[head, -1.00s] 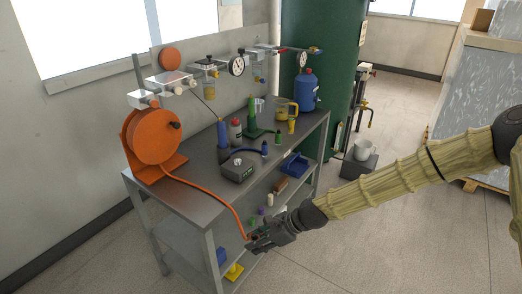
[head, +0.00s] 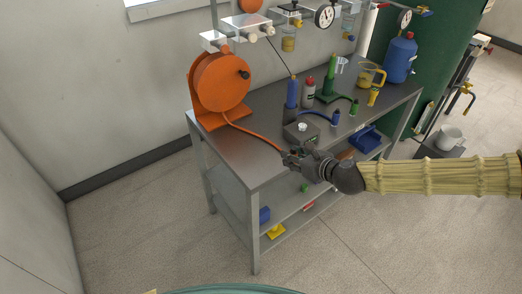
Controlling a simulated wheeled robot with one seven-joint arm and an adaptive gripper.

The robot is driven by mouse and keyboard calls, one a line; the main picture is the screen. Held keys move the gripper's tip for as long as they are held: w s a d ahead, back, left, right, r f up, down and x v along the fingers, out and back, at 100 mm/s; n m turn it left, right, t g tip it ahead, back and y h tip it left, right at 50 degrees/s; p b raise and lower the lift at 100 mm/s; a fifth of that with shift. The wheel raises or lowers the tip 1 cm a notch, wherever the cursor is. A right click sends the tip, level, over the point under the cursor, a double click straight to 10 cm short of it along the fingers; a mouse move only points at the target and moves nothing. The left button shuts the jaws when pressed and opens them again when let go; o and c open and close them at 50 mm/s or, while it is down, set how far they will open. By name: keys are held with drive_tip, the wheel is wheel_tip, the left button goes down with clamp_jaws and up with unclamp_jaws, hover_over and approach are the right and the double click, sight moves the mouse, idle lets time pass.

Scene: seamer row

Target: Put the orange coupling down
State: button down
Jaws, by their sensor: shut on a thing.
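An orange hose (head: 252,135) runs from the orange reel (head: 220,82) across the bench top to my gripper (head: 289,159). My gripper is shut at the hose's end, where the orange coupling is; the coupling itself is mostly hidden by the fingers. The gripper is at the front edge of the grey metal bench (head: 235,160), just in front of a small grey box with a dial (head: 301,132). I cannot tell whether the coupling touches the bench top.
Blue (head: 292,92) and green (head: 330,78) upright bottles with hoses stand behind the grey box. A lower shelf holds small coloured parts.

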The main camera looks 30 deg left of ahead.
drive_tip(key=a, duration=0.2)
drive_tip(key=a+f+p, duration=0.1)
drive_tip(key=a, duration=0.1)
drive_tip(key=shift+a+f, duration=0.15)
drive_tip(key=shift+a, duration=0.1)
drive_tip(key=s+a+p, duration=0.1)
drive_tip(key=a, duration=0.1)
drive_tip(key=s+a+p, duration=0.1)
drive_tip(key=a, duration=0.2)
drive_tip(key=s+a+p, duration=0.1)
drive_tip(key=a, duration=0.1)
drive_tip(key=shift+s+a+f, duration=0.2)
drive_tip(key=shift+a+f, duration=0.1)
drive_tip(key=shift+a, duration=0.05)
drive_tip(key=shift+s+a+f, duration=0.1)
drive_tip(key=shift+a+f, duration=0.05)
drive_tip(key=shift+a, duration=0.1)
drive_tip(key=shift+f+p, duration=0.85)
drive_tip(key=shift+f, duration=0.85)
drive_tip(key=shift+f, duration=0.15)
drive_tip(key=c, duration=1.2)
unclamp_jaws()
drive_tip(key=shift+o, duration=0.2)
drive_tip(key=shift+r, duration=0.2)
